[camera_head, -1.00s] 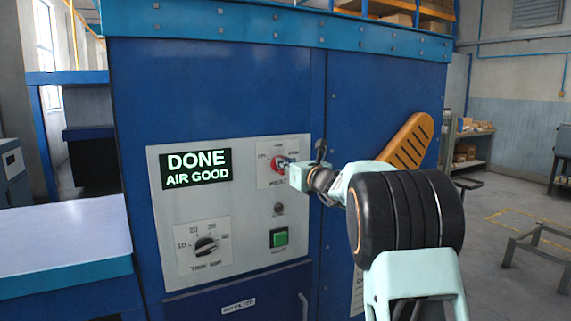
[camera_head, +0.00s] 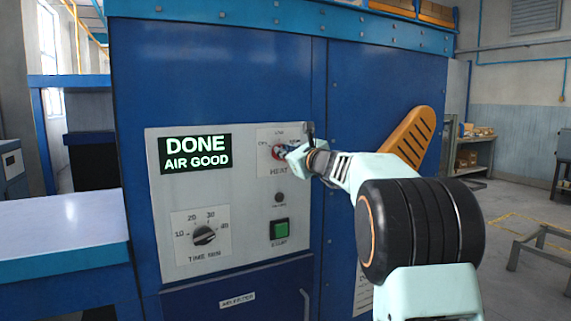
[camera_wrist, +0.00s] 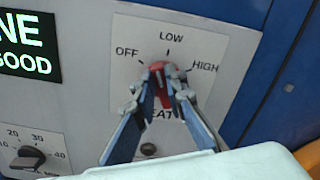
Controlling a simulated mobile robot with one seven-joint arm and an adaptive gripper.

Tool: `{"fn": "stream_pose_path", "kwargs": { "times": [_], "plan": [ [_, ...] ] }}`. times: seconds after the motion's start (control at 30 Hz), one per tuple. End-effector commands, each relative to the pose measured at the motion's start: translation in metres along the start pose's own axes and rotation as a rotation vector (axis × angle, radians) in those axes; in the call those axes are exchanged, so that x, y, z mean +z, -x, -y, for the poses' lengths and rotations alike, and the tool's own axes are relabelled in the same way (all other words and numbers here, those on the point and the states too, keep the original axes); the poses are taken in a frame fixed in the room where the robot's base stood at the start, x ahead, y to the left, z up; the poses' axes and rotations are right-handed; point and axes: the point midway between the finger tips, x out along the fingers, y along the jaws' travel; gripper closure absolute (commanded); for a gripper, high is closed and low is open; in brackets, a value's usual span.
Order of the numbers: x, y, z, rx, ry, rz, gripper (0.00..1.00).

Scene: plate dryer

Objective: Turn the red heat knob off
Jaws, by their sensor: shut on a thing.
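The red heat knob (camera_wrist: 160,67) sits on a pale label plate marked OFF at left, LOW at top and HIGH at right in the wrist view. My gripper (camera_wrist: 166,85) is shut on the knob, with a finger on each side of it. The fingers hide the knob's lower part, and I cannot tell clearly which mark it points to. In the head view the knob (camera_head: 277,152) shows only as a small red patch by my gripper (camera_head: 284,154).
The display (camera_head: 195,154) reads DONE, AIR GOOD. A black timer knob (camera_head: 204,235) is at lower left, and a green button (camera_head: 279,230) is below the heat knob. An orange slotted handle (camera_head: 412,140) stands on the blue cabinet at right.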

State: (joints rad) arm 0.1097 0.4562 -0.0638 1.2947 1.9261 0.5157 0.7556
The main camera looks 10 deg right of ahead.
Motion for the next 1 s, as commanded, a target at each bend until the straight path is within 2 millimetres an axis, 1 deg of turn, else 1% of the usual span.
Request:
{"fn": "stream_pose_path", "kwargs": {
  "times": [0.03, 0.3, 0.5, 0.8, 1.0],
  "plan": [
    [-0.0050, 0.0003, -0.0031, -0.001, 0.048, 0.003, 1.00],
    [-0.0050, 0.0003, -0.0060, -0.001, 0.294, 0.002, 1.00],
    [-0.0046, 0.0002, -0.0072, -0.002, 0.443, 0.001, 1.00],
    [-0.0036, 0.0000, -0.0088, 0.000, 0.580, 0.000, 1.00],
    [-0.0028, 0.0000, -0.0087, 0.000, 0.615, 0.000, 1.00]
  ]
}}
